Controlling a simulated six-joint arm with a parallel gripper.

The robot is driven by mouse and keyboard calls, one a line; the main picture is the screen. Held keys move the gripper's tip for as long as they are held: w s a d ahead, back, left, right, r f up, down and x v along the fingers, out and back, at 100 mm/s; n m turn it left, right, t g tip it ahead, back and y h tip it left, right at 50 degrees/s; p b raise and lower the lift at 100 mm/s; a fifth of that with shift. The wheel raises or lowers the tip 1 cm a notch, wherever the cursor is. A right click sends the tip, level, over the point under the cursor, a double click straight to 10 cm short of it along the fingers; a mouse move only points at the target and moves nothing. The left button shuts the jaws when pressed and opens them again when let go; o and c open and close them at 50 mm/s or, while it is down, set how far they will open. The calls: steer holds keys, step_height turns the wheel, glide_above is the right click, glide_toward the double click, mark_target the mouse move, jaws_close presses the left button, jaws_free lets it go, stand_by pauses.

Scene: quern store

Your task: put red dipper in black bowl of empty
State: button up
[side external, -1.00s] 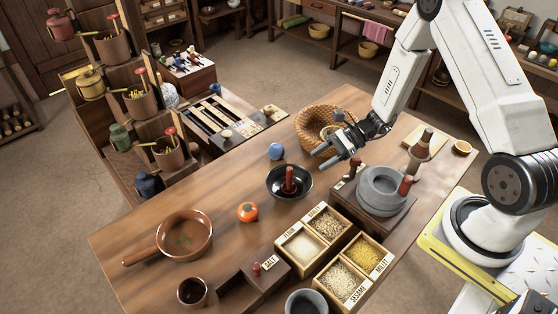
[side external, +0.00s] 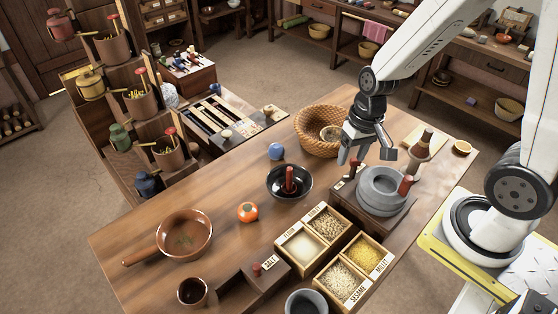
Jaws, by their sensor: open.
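A red upright handle (side external: 289,176), which looks like the red dipper, stands in the shiny black bowl (side external: 270,192) in the middle of the table. Its lower end is hidden inside the bowl. A darker red handle (side external: 353,168) stands by a small labelled block (side external: 340,186) beside the grey stone quern (side external: 382,187). The label is too small to read. My gripper (side external: 366,152) is open, pointing down near the dark red handle and the quern's back edge, to the right of the black bowl. I see nothing between its fingers.
The quern has its own red-brown handle (side external: 405,185).

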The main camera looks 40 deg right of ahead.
steer(key=r+n, duration=0.1)
steer(key=r+n+t+h, duration=0.1)
steer(key=r+n+t, duration=0.1)
steer(key=n, duration=0.1)
steer(key=shift+a, duration=0.3)
stand_by(1.1)
